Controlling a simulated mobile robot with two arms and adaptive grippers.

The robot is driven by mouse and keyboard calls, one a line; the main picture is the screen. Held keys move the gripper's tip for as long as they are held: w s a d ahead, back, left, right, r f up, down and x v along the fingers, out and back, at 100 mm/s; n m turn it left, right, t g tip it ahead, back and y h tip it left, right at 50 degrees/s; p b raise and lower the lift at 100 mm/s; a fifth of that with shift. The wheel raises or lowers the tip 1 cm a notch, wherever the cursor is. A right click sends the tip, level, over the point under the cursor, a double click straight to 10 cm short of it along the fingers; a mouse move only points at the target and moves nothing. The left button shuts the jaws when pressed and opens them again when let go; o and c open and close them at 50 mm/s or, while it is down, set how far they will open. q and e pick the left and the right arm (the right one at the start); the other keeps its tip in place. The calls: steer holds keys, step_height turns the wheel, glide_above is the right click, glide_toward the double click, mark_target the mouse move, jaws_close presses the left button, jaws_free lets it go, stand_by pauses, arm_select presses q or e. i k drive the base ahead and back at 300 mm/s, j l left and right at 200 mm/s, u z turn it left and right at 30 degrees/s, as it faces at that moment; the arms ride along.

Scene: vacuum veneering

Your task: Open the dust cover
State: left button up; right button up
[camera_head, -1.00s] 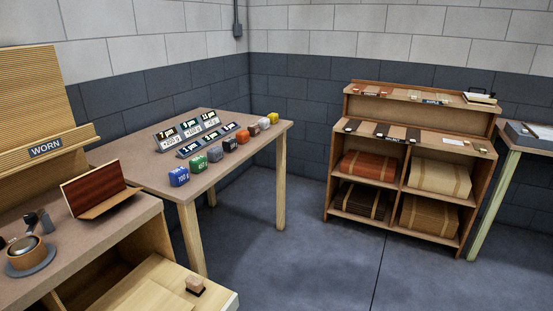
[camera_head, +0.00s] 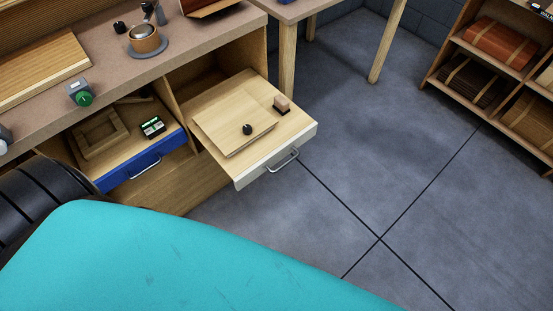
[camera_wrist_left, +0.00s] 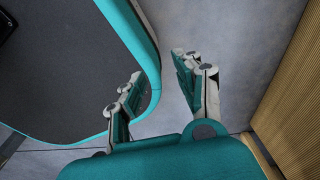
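A flat pale wooden panel with a small black knob (camera_head: 247,129) lies on the pulled-out drawer with a white front (camera_head: 275,157); it looks like the dust cover (camera_head: 220,119), though I cannot be sure. It lies flat over the left and middle part of the drawer. My left gripper (camera_wrist_left: 158,66) shows in the left wrist view, its fingers apart with nothing between them. It is away from the panel, over grey floor beside my own body. Neither gripper shows in the head view.
A small wooden block with a dark base (camera_head: 282,103) sits on the drawer's right side. A blue-fronted drawer (camera_head: 142,162) stands open at left, holding a wooden frame (camera_head: 100,134) and a small device (camera_head: 152,126). The floor (camera_head: 340,170) right of the bench is clear.

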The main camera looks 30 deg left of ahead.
mark_target(230, 123)
steer(key=u, duration=1.2)
